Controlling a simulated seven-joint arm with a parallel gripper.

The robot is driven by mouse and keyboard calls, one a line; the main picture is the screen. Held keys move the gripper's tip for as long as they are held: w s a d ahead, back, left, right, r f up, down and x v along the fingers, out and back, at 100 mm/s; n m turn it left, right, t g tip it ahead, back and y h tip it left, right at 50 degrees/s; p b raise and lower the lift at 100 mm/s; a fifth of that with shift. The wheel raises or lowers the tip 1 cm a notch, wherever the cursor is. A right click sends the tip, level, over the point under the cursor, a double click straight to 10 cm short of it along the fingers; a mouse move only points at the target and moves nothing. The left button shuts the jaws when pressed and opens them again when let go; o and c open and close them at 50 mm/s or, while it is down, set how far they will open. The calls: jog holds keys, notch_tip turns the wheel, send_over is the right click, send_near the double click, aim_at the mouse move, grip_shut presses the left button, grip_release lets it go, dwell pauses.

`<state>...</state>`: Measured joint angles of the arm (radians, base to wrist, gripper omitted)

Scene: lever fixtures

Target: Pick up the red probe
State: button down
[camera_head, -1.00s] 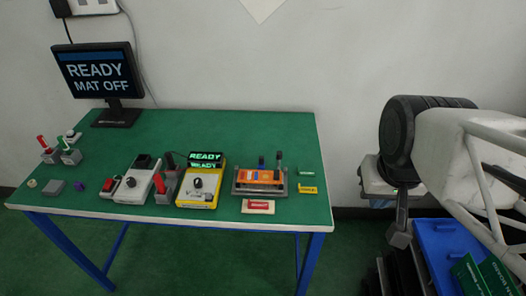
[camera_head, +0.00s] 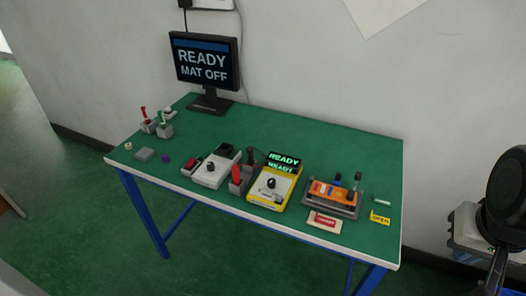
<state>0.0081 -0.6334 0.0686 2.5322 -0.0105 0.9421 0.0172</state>
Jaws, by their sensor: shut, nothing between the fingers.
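A small red upright piece, which looks like the red probe (camera_head: 236,176), stands in a grey holder on the green table, at the left side of a yellow-edged meter (camera_head: 274,188). A black upright piece (camera_head: 250,156) stands just behind it. Another red stick (camera_head: 143,112) stands in a grey block at the table's far left, beside a green one (camera_head: 160,118). I cannot tell the probe's exact shape at this size. My gripper is not in view; only a dark part, perhaps of my arm, shows at the right edge, well clear of the table.
A monitor (camera_head: 205,62) reading "READY MAT OFF" stands at the back left. A white device (camera_head: 213,170) sits left of the red piece. An orange-topped fixture (camera_head: 333,195) with levers and a yellow "OPEN" label (camera_head: 380,218) sit at right.

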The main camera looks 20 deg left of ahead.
dwell(0.4)
jog(key=c, duration=0.9)
grip_release()
